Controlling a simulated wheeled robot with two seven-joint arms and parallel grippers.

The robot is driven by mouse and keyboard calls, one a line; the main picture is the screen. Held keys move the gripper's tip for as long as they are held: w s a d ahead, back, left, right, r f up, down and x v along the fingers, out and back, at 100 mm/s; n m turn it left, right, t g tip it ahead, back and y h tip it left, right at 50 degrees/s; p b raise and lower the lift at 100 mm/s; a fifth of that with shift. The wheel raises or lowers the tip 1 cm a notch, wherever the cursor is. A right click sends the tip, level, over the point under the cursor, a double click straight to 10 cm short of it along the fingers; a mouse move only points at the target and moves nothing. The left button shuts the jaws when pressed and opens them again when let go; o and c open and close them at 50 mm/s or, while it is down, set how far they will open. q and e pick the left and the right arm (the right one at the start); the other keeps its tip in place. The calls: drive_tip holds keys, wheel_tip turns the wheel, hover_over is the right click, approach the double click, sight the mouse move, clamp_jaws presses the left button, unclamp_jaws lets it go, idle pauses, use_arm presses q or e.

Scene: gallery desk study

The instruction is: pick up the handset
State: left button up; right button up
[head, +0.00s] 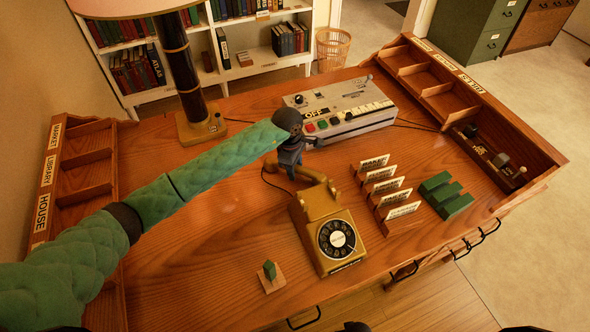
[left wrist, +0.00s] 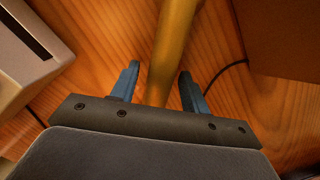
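The mustard-yellow handset (head: 311,175) lies behind the rotary telephone (head: 313,238), partly hidden by my left gripper. My left gripper (head: 291,165) is over the handset, coming in from the left. In the left wrist view, the handset's bar (left wrist: 171,45) runs between the two blue fingers of my left gripper (left wrist: 158,88). The fingers are apart, with wood showing between the left finger and the bar; the right finger is nearer the bar. Contact with the right finger cannot be told.
A grey console (head: 340,108) with buttons stands just behind the handset. A lamp (head: 187,85) stands at the back left. Card holders (head: 385,193) and a green block (head: 445,196) are to the right. A small stamp-like piece (head: 270,278) lies in front. The desk's front left is mostly clear.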

use_arm(q)
clamp_jaws()
drive_tip(key=shift+r, duration=0.15)
